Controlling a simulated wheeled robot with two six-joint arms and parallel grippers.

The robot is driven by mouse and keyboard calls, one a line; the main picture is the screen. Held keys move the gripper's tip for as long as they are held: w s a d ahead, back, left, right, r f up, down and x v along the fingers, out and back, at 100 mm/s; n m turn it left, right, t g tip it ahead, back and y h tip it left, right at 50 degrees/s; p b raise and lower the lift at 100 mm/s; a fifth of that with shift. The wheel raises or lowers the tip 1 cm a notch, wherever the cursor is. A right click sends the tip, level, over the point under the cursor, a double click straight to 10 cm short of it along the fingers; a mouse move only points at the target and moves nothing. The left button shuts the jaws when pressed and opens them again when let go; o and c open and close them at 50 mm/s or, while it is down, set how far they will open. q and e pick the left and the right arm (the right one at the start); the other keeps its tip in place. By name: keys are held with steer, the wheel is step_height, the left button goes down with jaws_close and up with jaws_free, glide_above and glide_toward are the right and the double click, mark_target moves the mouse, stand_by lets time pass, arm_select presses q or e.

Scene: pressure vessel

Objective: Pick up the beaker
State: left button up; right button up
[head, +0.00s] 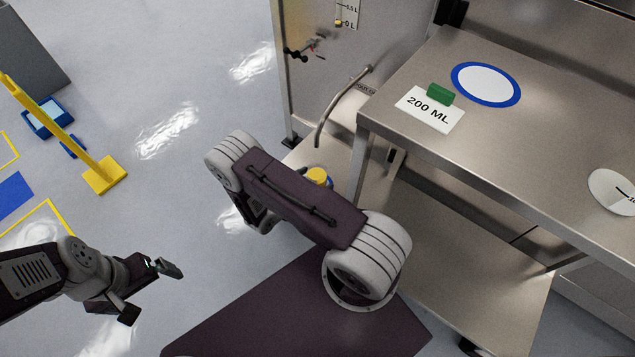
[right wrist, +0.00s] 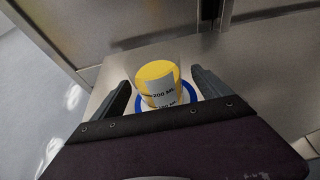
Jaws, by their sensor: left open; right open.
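The beaker (right wrist: 160,86) is clear, with yellow contents and a white 200 mL label. It stands upright on a blue-ringed disc (right wrist: 138,103) on a low shelf by the steel panel. In the head view the yellow top of the beaker (head: 318,175) shows just behind my right arm. My right gripper (right wrist: 163,88) is open, with one finger on each side of the beaker and gaps visible. My left gripper (head: 154,290) is open and empty over the floor at the lower left.
A steel table (head: 530,150) at the right holds a 200 ML card (head: 430,112), a green block (head: 440,94) and a blue-rimmed white disc (head: 486,84). A curved metal spout (head: 340,100) hangs above the low shelf. A yellow post (head: 60,125) stands at the left. Open floor lies between.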

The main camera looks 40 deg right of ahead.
mark_target(323, 165)
steer(key=shift+d+f+b, duration=0.2)
steer(key=shift+f+b, duration=0.05)
steer(key=shift+b, duration=0.1)
steer(key=b+x, duration=0.3)
steer(key=x, duration=0.1)
steer(key=shift+w+f, duration=0.15)
steer(key=shift+f, duration=0.1)
steer(key=shift+d, duration=0.15)
steer(key=shift+w+r, duration=0.1)
steer(key=c, duration=1.5)
steer(key=shift+r, duration=0.1)
step_height(323, 165, up, 5)
steer(key=p, duration=0.4)
steer(key=s+d+r+p, duration=0.1)
steer(key=s+r+p, duration=0.1)
steer(key=s, duration=0.1)
steer(key=s+d+r+p, duration=0.2)
steer(key=s, duration=0.2)
steer(key=s+d+r+p, duration=0.1)
steer(key=s+d+p, duration=0.1)
steer(key=s, duration=0.1)
steer(key=shift+s+d+r, duration=0.15)
steer(key=shift+d+r, duration=0.1)
steer(key=shift+r, duration=0.15)
